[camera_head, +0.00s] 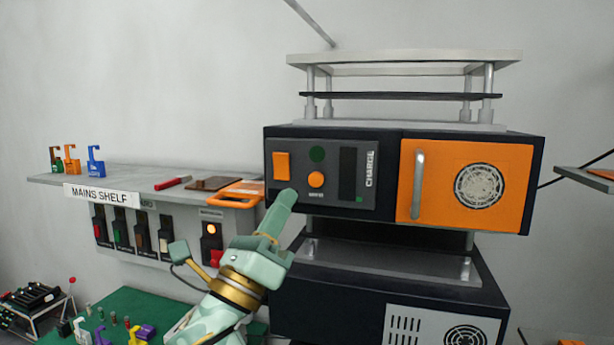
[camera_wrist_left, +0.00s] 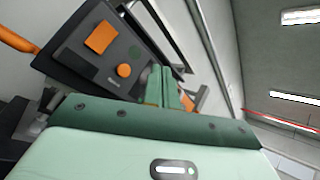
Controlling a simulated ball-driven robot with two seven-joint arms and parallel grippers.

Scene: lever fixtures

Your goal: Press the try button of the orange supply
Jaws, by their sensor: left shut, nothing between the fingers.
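The orange supply is a dark unit with an orange door (camera_head: 465,186) and a grey control panel (camera_head: 340,198) marked CHARGE. The panel carries an orange square (camera_head: 281,166), a dark green round spot (camera_head: 317,154) and a round orange button (camera_head: 316,180) with a small label under it, too small to read. In the left wrist view the round button (camera_wrist_left: 124,70) and the square (camera_wrist_left: 101,37) show clear of the fingers. My left gripper (camera_head: 287,197) is shut and empty, its tip low in front of the panel, below and left of the round button. My right gripper is out of view.
A metal rack (camera_head: 405,62) stands on top of the unit. Left of it is the mains shelf (camera_head: 140,181) with several switches, small hooks and an orange-handled item (camera_head: 236,193). A green mat (camera_head: 135,305) with small parts lies below.

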